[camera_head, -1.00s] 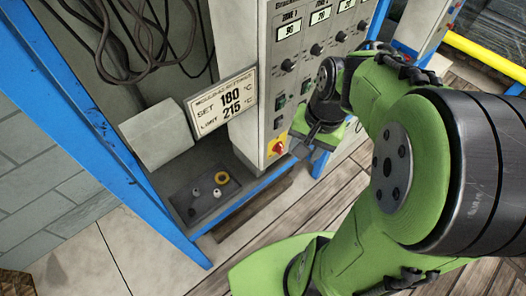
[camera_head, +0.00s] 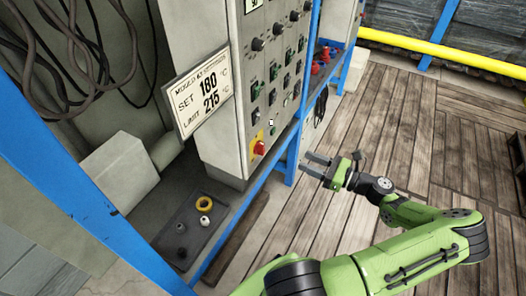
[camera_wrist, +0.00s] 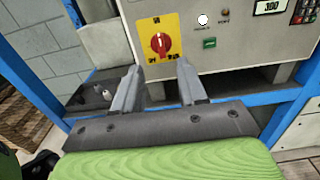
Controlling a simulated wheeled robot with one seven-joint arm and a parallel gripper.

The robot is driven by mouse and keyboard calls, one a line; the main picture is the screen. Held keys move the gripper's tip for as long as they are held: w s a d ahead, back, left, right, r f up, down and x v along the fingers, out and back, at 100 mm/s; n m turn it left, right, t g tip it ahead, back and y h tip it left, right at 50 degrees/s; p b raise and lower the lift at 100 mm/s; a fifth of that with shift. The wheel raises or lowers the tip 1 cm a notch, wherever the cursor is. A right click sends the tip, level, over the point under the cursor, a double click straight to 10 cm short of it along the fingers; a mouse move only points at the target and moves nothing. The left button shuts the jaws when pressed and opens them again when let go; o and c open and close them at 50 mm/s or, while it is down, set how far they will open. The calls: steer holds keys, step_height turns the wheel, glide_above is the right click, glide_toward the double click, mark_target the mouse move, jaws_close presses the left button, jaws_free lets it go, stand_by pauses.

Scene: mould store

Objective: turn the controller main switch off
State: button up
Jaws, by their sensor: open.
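The controller main switch (camera_head: 259,148) is a red rotary knob on a yellow plate, low on the front of the grey cabinet. In the wrist view the red knob (camera_wrist: 160,44) sits just beyond the fingertips, roughly centred between them. Its handle looks about upright there; the plate's small lettering is too blurred to read. My gripper (camera_head: 312,164) is open and empty, in front of the cabinet and to the right of the switch, with clear space between. The wrist view shows both fingers of my gripper (camera_wrist: 158,79) apart, touching nothing.
The grey cabinet (camera_head: 225,120) carries several knobs and green switches above. A sign (camera_head: 200,95) reads set 180, limit 215. A dark tray (camera_head: 215,215) with small parts lies below left. A blue frame post (camera_head: 291,160) stands close to my gripper. Wooden floor (camera_head: 400,130) is open at right.

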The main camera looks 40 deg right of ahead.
mark_target(264, 145)
steer(key=b+x, duration=0.3)
steer(key=x, duration=1.1)
steer(key=shift+a, duration=0.2)
jaws_close()
